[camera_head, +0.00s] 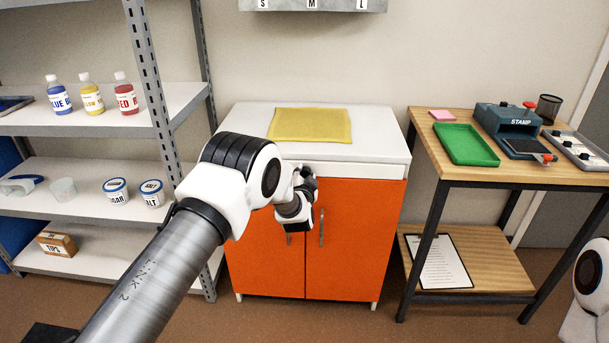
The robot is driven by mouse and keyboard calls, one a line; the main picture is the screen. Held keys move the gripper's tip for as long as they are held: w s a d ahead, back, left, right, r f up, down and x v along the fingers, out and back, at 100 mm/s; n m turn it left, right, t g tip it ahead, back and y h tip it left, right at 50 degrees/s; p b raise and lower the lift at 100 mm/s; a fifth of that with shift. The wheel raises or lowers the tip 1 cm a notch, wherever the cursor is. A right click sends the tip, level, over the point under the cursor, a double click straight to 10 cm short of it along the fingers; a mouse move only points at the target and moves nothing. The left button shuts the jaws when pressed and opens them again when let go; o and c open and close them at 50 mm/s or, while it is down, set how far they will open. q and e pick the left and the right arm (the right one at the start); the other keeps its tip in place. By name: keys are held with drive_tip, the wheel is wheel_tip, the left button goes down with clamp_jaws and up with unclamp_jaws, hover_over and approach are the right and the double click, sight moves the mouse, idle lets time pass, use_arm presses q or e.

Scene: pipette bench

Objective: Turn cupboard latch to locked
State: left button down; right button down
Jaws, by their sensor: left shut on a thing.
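The cupboard (362,240) has two orange doors under a white top and stands in the middle of the view. My left gripper (305,181) is at the upper middle of the doors, near the seam between them. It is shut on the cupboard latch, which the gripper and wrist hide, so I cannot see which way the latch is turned. Both doors look closed. The right door's metal handle (321,228) shows just right of the wrist, and the left door's handle (289,239) is partly covered. My right gripper is out of view.
A yellow cloth (310,125) lies on the cupboard top. A grey shelf rack (160,105) with bottles and tubs stands at left. A wooden table (430,157) with a green tray (466,145) and a stamp device (508,117) stands at right. Floor is clear in front.

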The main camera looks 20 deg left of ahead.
use_arm(q)
drive_tip(key=shift+d+f+m, duration=0.1)
drive_tip(key=shift+m, duration=0.3)
drive_tip(key=c, duration=0.7)
unclamp_jaws()
drive_tip(key=v, duration=1.2)
drive_tip(key=shift+d, duration=0.15)
